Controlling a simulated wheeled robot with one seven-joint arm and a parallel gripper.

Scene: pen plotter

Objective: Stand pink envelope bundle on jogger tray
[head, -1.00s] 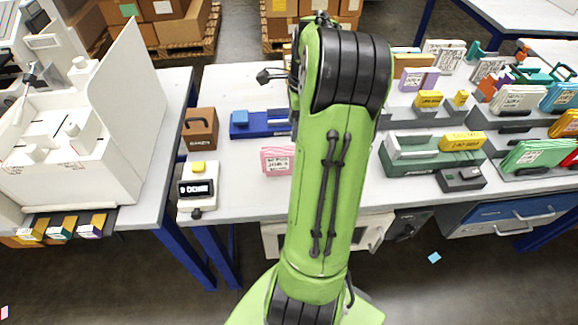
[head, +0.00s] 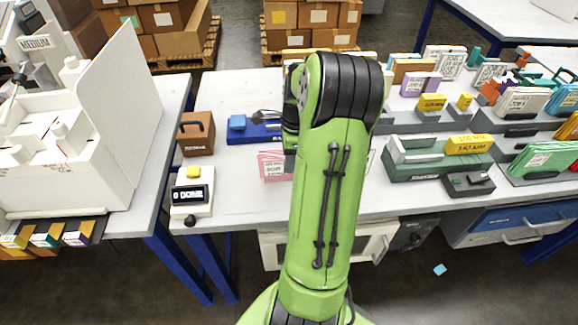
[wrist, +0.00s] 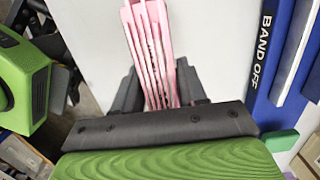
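The pink envelope bundle (head: 272,165) stands on the white table left of my arm, with a white label on its front. In the wrist view the bundle (wrist: 150,50) shows as several pink edges side by side, reaching between the two dark fingers of my gripper (wrist: 160,82). The fingers lie close along both sides; whether they press on it is unclear. A green tray unit (head: 415,172) with a yellow sign, apparently the jogger tray, is right of my arm and holds no envelopes that I can see.
A blue bander (head: 262,139) stands behind the bundle; its BAND OFF side shows in the wrist view (wrist: 262,60). A brown box (head: 197,138) and a white display unit (head: 191,195) are to the left. A grey control box (head: 467,184) sits before the green unit.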

